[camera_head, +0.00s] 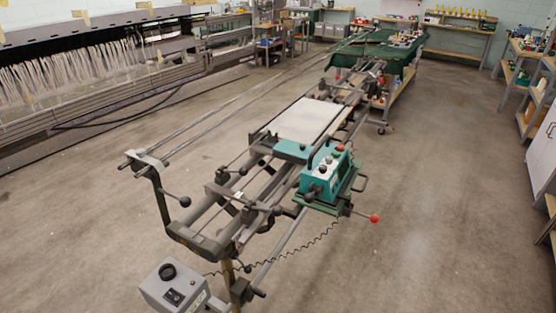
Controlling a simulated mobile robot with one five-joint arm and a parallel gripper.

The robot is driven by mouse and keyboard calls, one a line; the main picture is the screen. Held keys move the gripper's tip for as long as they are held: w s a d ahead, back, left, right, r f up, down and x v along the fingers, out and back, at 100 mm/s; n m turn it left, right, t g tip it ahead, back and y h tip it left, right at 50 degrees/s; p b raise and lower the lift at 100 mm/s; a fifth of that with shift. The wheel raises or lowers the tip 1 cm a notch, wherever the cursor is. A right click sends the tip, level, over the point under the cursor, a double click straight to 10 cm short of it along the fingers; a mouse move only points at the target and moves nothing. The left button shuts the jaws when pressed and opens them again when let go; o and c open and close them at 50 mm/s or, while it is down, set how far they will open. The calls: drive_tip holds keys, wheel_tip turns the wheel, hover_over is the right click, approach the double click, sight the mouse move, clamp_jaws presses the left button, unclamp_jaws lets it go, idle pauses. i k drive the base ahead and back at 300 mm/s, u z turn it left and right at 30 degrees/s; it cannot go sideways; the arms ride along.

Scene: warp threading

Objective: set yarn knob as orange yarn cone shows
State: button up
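A grey control box (172,290) stands at the bottom left of the frame, with a round black knob (168,271) on it and a dark switch panel below the knob. A teal control box (327,172) sits on the rail carriage, with several small knobs and a red button on top. I cannot tell which of these is the yarn knob, or read any setting. I cannot pick out an orange yarn cone; small yellow and orange items (455,13) on the back shelf are too small to tell. My gripper is not in view.
A long metal rail frame (205,215) runs diagonally through the middle. A red-tipped lever (374,218) sticks out on its right. A coiled cable hangs below. A thread-hung machine (75,75) lines the left; shelves (535,105) line the right. Open concrete floor (445,190) lies at right.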

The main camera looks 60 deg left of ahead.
sight(322, 169)
drive_tip(key=u, duration=0.05)
drive_tip(key=i, duration=1.6)
drive_tip(key=u, duration=4.55)
drive_tip(key=i, duration=0.1)
drive_tip(key=z, duration=2.2)
drive_tip(key=k, duration=0.25)
drive_tip(key=u, duration=2.3)
drive_tip(key=k, duration=0.5)
drive_tip(key=z, duration=0.45)
drive_tip(key=i, duration=1)
drive_tip(key=u, duration=0.1)
